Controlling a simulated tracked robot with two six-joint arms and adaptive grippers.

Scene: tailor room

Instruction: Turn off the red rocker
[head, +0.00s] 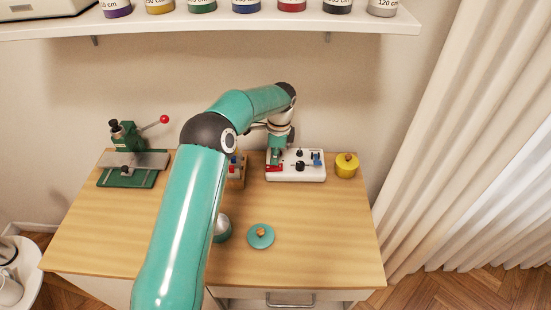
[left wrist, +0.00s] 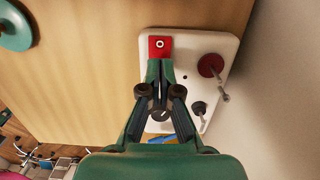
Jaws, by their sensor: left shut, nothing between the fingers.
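The red rocker (left wrist: 160,44) is a red block with a pale ring mark, on a corner of a white panel (left wrist: 226,46). In the head view the red rocker (head: 275,169) is at the front left of the white panel (head: 311,177). My left gripper (left wrist: 160,64) is shut and empty. Its fingertips are at the edge of the rocker and hide part of it; I cannot tell whether they touch. In the head view my left gripper (head: 275,160) reaches down over the panel's left side. My right gripper is not in view.
A green press (head: 133,168) stands at left. A shelf (head: 230,23) is above.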

